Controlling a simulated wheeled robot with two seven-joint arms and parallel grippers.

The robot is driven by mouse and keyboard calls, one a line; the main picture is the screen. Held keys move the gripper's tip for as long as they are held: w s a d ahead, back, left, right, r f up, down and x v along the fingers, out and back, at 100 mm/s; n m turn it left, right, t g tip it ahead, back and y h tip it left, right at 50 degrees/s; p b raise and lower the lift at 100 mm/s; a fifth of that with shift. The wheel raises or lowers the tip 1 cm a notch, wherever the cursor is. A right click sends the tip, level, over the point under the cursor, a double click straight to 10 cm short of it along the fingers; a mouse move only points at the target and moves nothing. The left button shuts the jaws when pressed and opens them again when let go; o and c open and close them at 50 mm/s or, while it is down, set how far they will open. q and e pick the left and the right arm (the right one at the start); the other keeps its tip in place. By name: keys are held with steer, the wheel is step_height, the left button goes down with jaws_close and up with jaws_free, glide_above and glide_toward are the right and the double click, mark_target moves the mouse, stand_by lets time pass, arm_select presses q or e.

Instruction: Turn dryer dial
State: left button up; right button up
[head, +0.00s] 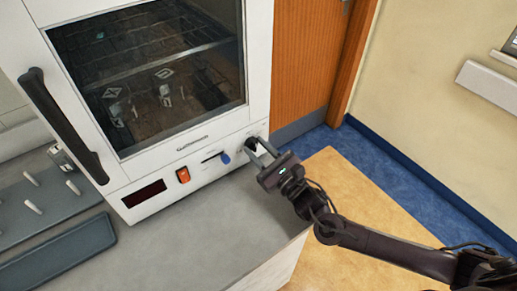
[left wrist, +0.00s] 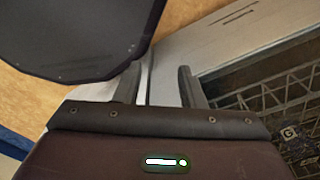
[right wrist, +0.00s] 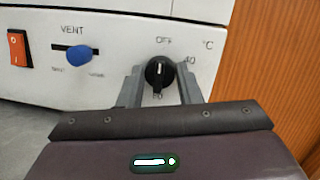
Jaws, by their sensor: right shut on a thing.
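The dryer (head: 190,130) is a white cabinet with a dark glass door. Its black dial (right wrist: 159,72) is at the right end of the front panel, marked OFF above, 40 at right and a partly hidden number below. The dial's white line appears upright, toward OFF. My right gripper (right wrist: 162,80) is shut on the dial, one finger on each side; in the head view the dial (head: 251,144) sits at its fingertips. My left gripper (left wrist: 160,85) shows only in its wrist view, with fingers apart and nothing visible between them.
A blue vent slider (right wrist: 79,56) and an orange switch (right wrist: 18,48) are left of the dial. A black door handle (head: 62,125) stands out at the dryer's left. The grey counter (head: 200,230) in front is clear; a tray with pegs (head: 40,205) lies at left.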

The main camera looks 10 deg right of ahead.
steer(key=shift+f, duration=0.2)
steer(key=o, duration=1)
steer(key=shift+r, duration=0.1)
steer(key=shift+c, duration=0.2)
steer(key=b+v, duration=0.2)
steer(key=v, duration=0.4)
steer(key=shift+s+d, duration=0.15)
steer(key=shift+s, duration=0.1)
steer(key=shift+s+d, duration=0.3)
steer(key=shift+s, duration=0.2)
